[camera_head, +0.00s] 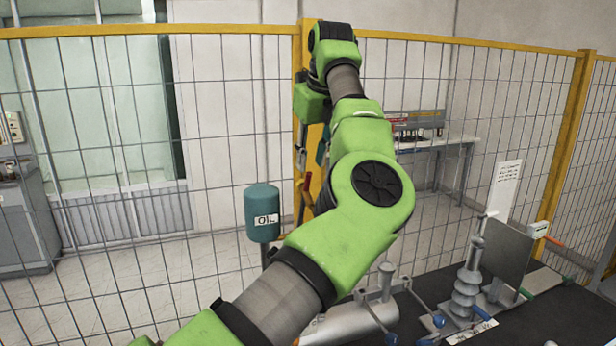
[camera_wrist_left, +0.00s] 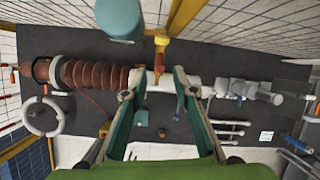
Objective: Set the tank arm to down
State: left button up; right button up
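The teal oil tank (camera_head: 263,212), labelled OIL, stands upright left of my arm in the head view. It also shows at the top of the left wrist view (camera_wrist_left: 120,18). A yellow fitting (camera_wrist_left: 161,46) is beside it there, but I cannot tell whether it is the tank arm or how that arm is set. My left gripper (camera_head: 311,148) hangs from the raised wrist, above and right of the tank in the head view. In the wrist view its two teal fingers are spread wide (camera_wrist_left: 160,78), with nothing visibly held. My right gripper is not in view.
A ribbed red-brown bushing (camera_wrist_left: 95,75) joins a pale tube on the dark table (camera_wrist_left: 95,45). Grey ribbed parts (camera_head: 465,290) and blue-ended handles stand at the lower right. A yellow-framed mesh fence (camera_head: 440,40) runs behind. My forearm hides the middle.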

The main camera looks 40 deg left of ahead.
aim_at(309, 173)
pick_arm(q)
jog(key=p+x, duration=0.1)
jog(key=x, duration=0.4)
jog(key=shift+w, duration=0.2)
jog(key=shift+s+a+f+p, duration=0.1)
jog(key=shift+a+f+p, duration=0.1)
jog(key=shift+f+p, duration=0.35)
jog(key=shift+a+f, duration=0.15)
jog(key=shift+f, duration=0.15)
grip_shut()
